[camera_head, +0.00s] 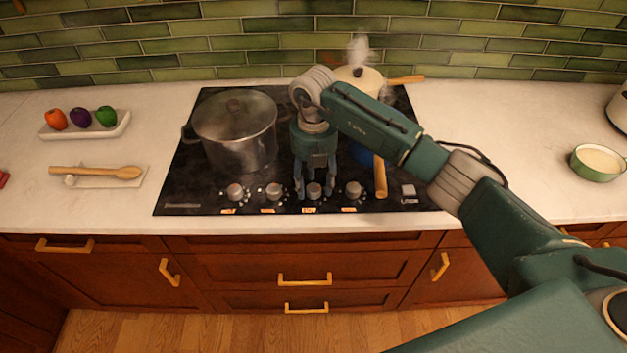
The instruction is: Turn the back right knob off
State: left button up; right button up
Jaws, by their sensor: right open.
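The black cooktop (190,190) has a row of several silver knobs along its front edge. From left to right I see a first knob (235,192), a second knob (274,191), a third knob (314,190) and a fourth knob (353,190). Small orange labels lie in front of the knobs; I cannot read them. My right gripper (314,191) points down with its fingers open, one on each side of the third knob. I cannot tell whether the fingers touch it. My left gripper is not in view.
A large lidded steel pot (236,140) stands on the left burners. A steaming cream pot (362,78) stands at the back right. A blue pan with a wooden handle (380,178) is partly hidden behind my arm. A spoon (95,172) and a vegetable tray (85,132) lie left.

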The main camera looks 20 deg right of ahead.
jog(key=shift+s+f, duration=0.1)
jog(key=shift+f, duration=0.35)
jog(key=shift+c, duration=0.2)
jog(key=c, duration=1.1)
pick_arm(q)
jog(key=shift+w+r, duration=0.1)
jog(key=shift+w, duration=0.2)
